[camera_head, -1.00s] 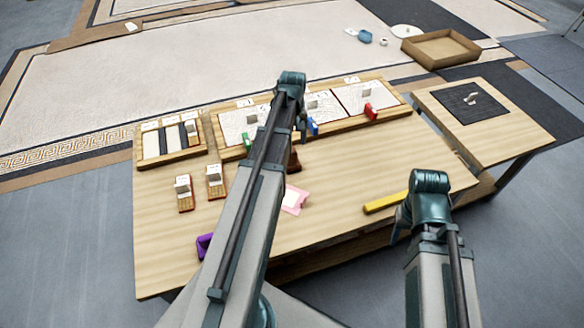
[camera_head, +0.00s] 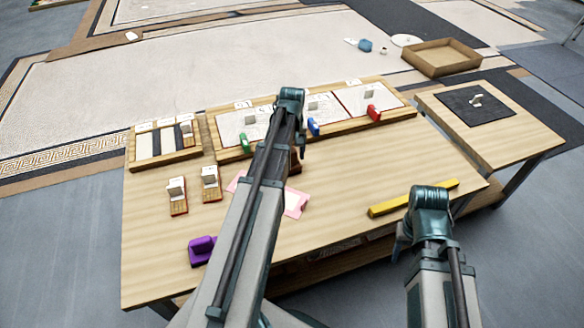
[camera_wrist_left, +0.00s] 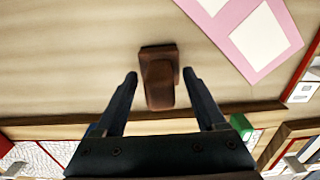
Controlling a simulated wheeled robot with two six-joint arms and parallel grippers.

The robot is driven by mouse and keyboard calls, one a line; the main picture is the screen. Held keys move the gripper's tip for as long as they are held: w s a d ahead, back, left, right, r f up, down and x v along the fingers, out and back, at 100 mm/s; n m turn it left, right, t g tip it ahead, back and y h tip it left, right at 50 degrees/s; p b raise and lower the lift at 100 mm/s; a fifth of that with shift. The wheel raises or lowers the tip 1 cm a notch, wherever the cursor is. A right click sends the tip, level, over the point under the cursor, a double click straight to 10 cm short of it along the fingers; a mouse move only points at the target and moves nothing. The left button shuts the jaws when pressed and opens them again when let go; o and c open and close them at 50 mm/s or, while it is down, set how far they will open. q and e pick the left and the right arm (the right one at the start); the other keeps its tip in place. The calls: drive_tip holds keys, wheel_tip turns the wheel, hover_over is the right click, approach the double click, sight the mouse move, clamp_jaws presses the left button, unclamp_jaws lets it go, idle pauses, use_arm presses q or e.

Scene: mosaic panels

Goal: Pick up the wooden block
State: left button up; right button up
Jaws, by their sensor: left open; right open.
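The dark brown wooden block (camera_wrist_left: 158,80) stands on the light wood table. In the left wrist view it lies between the two fingers of my left gripper (camera_wrist_left: 160,74), with a gap on each side. In the head view the block (camera_head: 295,164) shows only partly, beside my left arm, which hides the rest. My left gripper (camera_head: 302,142) is open, pointing down over the table, and holds nothing. My right gripper (camera_head: 398,245) is open and empty near the table's front edge, mostly hidden by its own arm.
Pink and white cards (camera_head: 296,203), a yellow bar (camera_head: 412,198) and a purple piece (camera_head: 201,250) lie on the table (camera_head: 160,270). Framed panels (camera_head: 232,125) with coloured handles line the back. A side table (camera_head: 530,135) stands right.

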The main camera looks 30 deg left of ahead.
use_arm(q)
clamp_jaws()
idle(0.3)
drive_tip(key=shift+r, duration=0.2)
drive_tip(key=shift+r+p, duration=0.5)
drive_tip(key=shift+p, duration=0.2)
wheel_tip(320, 180, up, 3)
drive_tip(key=p, duration=0.3)
drive_tip(key=s+a, duration=0.3)
drive_tip(key=s, duration=1.2)
drive_tip(key=shift+s+r+p, duration=0.35)
drive_tip(key=shift+p, duration=0.05)
